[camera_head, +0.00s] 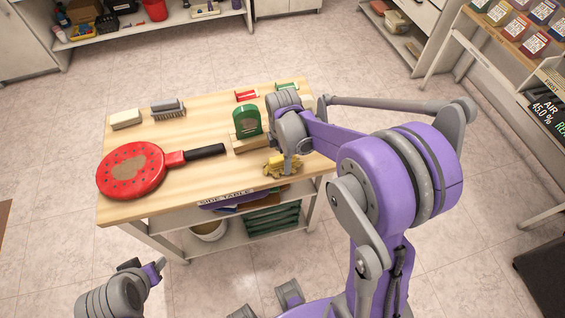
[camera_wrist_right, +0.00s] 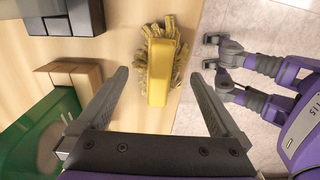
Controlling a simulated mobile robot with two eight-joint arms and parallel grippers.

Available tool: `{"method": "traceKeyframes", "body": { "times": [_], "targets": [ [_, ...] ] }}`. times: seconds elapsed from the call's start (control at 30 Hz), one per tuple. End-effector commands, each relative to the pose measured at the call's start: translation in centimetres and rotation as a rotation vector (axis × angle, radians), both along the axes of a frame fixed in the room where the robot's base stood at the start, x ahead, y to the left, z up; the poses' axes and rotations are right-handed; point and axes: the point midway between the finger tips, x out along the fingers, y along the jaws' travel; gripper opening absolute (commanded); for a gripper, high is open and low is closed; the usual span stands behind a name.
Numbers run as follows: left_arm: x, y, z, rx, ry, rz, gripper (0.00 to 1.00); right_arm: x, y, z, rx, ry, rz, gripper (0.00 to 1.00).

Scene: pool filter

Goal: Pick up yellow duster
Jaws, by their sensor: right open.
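The yellow duster (camera_head: 277,165) lies on the wooden side table (camera_head: 215,165) near its front right edge. In the right wrist view the duster (camera_wrist_right: 159,68) shows a smooth yellow back with shaggy fringe around it.
A red round pan-like object (camera_head: 132,170) with a black handle lies on the table's left. A brush (camera_head: 168,108) and a pale block (camera_head: 126,119) lie at the back left.

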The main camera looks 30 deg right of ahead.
Motion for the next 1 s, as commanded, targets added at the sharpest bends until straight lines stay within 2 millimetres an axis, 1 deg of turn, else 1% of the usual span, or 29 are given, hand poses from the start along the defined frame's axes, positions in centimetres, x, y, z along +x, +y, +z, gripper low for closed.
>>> {"method": "traceKeyframes", "body": {
  "times": [0.03, 0.17, 0.4, 0.43, 0.57, 0.6, 0.67, 0.7, 0.77, 0.8, 0.83, 1.0],
  "targets": [
    [0.0, 0.0, -0.1, 0.000, 0.000, 0.000, 0.50, 0.1, 0.0, -0.8, 0.000, 0.000, 0.001, 1.00],
    [0.0, 0.0, -0.2, 0.000, 0.001, 0.000, 0.50, 0.0, 0.0, -2.0, 0.000, 0.000, 0.000, 1.00],
    [0.0, 0.0, -0.2, 0.000, 0.001, 0.000, 0.50, 0.0, 0.0, -2.2, 0.000, 0.000, -0.001, 1.00],
    [0.0, 0.0, -0.2, 0.000, 0.001, 0.000, 0.50, 0.0, 0.0, -2.2, 0.000, 0.000, -0.001, 0.98],
    [0.0, 0.0, -0.2, 0.000, 0.001, 0.000, 0.50, 0.0, 0.0, -2.2, 0.000, 0.000, -0.001, 0.75],
    [0.0, 0.0, -0.2, 0.000, 0.001, 0.000, 0.50, 0.0, 0.0, -2.2, 0.000, 0.000, -0.001, 0.68],
    [0.0, 0.0, -0.2, 0.000, 0.001, 0.000, 0.50, 0.0, 0.0, -2.2, 0.000, 0.000, -0.001, 0.57],
    [0.0, 0.0, -0.2, 0.000, 0.001, 0.000, 0.50, 0.0, 0.0, -2.2, 0.000, 0.000, -0.001, 0.50],
    [0.0, 0.0, -0.2, 0.000, 0.001, 0.000, 0.50, 0.0, 0.0, -2.2, 0.000, 0.000, -0.001, 0.39],
    [0.0, 0.0, -0.2, 0.000, 0.001, 0.000, 0.50, 0.0, 0.0, -2.2, 0.000, 0.000, -0.001, 0.32],
    [0.0, 0.0, -0.2, 0.000, 0.001, 0.000, 0.50, 0.0, 0.0, -2.2, 0.000, 0.000, -0.001, 0.27],
    [0.0, 0.0, -0.2, 0.000, 0.001, 0.000, 0.50, 0.0, 0.0, -2.2, 0.000, 0.000, -0.001, 0.27]
  ]
}}
